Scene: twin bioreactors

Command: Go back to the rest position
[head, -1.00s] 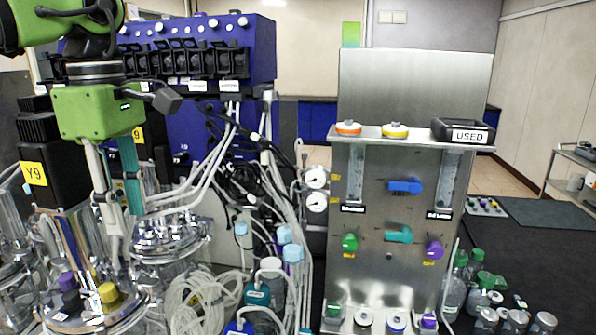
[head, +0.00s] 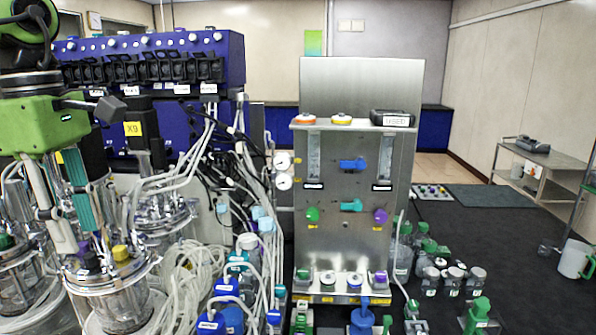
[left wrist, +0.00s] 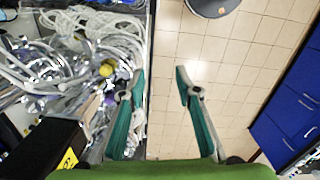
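My left gripper (head: 76,240) hangs at the left of the head view, fingers pointing down. Its green body and teal-and-grey fingers show in front of the glass bioreactor vessels (head: 118,278). In the left wrist view the two fingers (left wrist: 158,84) stand wide apart, with nothing between them but the tiled floor and the edge of the bench. Depth between the fingers and the vessel lids is hard to judge in the head view. My right gripper is in neither view.
A steel panel (head: 345,235) with coloured valves stands mid-view, below a black tray marked USED (head: 392,118). Tubing and blue-capped bottles crowd the bench left of it. A dark mat (head: 490,196) and a trolley (head: 530,165) are farther right.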

